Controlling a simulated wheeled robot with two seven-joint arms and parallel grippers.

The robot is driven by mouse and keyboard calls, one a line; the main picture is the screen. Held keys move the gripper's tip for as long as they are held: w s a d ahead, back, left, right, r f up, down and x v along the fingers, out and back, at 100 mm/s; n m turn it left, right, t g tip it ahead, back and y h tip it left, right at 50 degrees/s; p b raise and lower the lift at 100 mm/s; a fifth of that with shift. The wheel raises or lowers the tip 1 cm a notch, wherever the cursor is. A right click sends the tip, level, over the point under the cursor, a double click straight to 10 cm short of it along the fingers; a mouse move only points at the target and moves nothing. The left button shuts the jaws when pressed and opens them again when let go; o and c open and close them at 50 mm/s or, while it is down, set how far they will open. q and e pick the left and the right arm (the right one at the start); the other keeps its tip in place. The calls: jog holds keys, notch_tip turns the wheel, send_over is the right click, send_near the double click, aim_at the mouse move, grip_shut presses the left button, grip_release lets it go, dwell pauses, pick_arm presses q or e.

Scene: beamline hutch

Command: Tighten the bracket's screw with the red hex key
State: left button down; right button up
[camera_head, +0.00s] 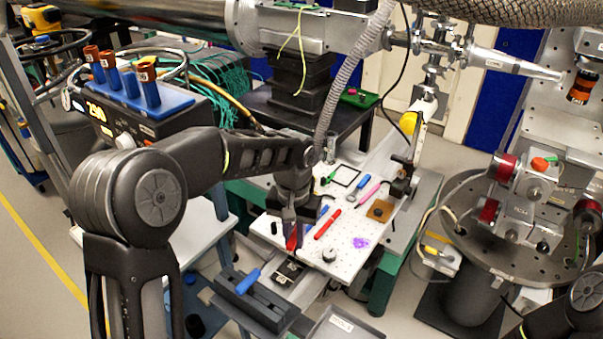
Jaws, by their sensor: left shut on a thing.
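My left gripper (293,230) reaches down over the left part of the white perforated board (345,258). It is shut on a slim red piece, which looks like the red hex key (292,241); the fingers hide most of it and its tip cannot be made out. A second red stick-shaped item (327,223) lies on the board just right of the gripper. A small dark bracket-like mount (400,187) stands at the board's right edge; I cannot tell whether it is the task's bracket, and no screw is clear. My right gripper is out of view.
A blue wrench (358,187), a pink pen-like item (369,191) and a brown square block (380,210) lie on the board. A grey rack (262,305) with a blue-handled tool (248,281) stands in front. A grey tray (343,327) is at the bottom.

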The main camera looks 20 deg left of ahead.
pick_arm(q)
notch_tip(320, 180, up, 6)
jog(key=shift+f+p, duration=0.1)
jog(key=shift+p, duration=1.05)
notch_tip(320, 180, down, 6)
jog(key=b, duration=0.3)
jog(key=shift+f, duration=0.25)
jog(key=shift+d, duration=0.1)
